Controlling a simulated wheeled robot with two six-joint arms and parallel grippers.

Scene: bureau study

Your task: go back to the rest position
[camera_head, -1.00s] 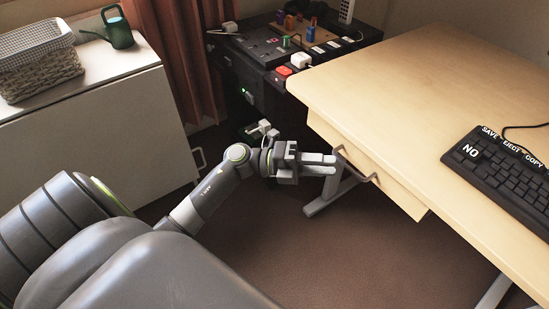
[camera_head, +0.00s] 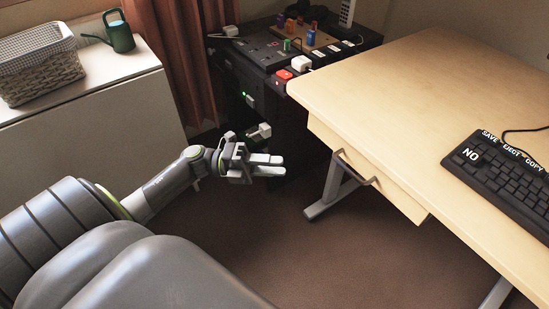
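My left gripper (camera_head: 278,165) is in the middle of the camera_head view, over the brown floor and left of the desk. Its two pale fingers point right, with a gap between them and nothing held. It is clear of the handle (camera_head: 357,168) on the desk drawer (camera_head: 385,187). The drawer front looks flush with the desk, as far as this angle shows. My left arm (camera_head: 165,187) comes in from the lower left, bent at its joints. My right gripper is not in view.
The wooden desk (camera_head: 430,90) with a black keyboard (camera_head: 505,175) fills the right. A dark unit (camera_head: 260,85) with switches and plugs stands behind the gripper. A white cabinet (camera_head: 100,120) bears a basket (camera_head: 40,65) and a green watering can (camera_head: 119,35). Floor is free below the desk.

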